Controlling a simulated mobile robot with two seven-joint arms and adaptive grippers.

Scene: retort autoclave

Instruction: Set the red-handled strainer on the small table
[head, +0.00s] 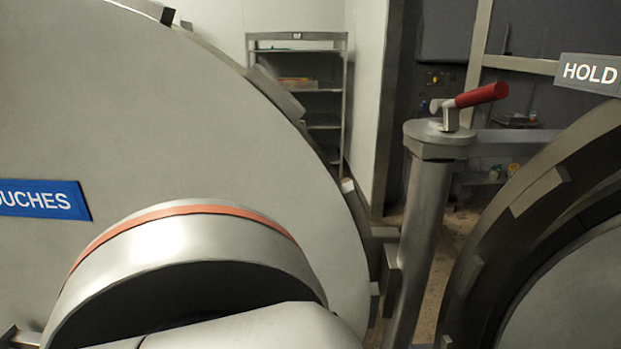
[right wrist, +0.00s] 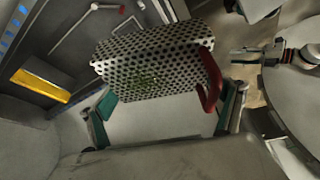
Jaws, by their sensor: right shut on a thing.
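The strainer (right wrist: 150,65) is a perforated metal basket with a red handle (right wrist: 212,82) at its right side in the right wrist view. My right gripper (right wrist: 170,102) has teal-padded fingers on either side of the strainer's near end and is shut on it. What looks like my left gripper (right wrist: 262,54) shows small at the right of that view; its jaws are too unclear to read. Neither gripper nor the strainer shows in the head view. I cannot make out the small table in either view.
A large round door (head: 200,130) with a blue label fills the head view's left. A post (head: 425,220) with a red-handled lever (head: 480,96) stands beside the round vessel opening (head: 500,230) at right. A shelf rack (head: 325,105) stands behind; a strip of floor shows between.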

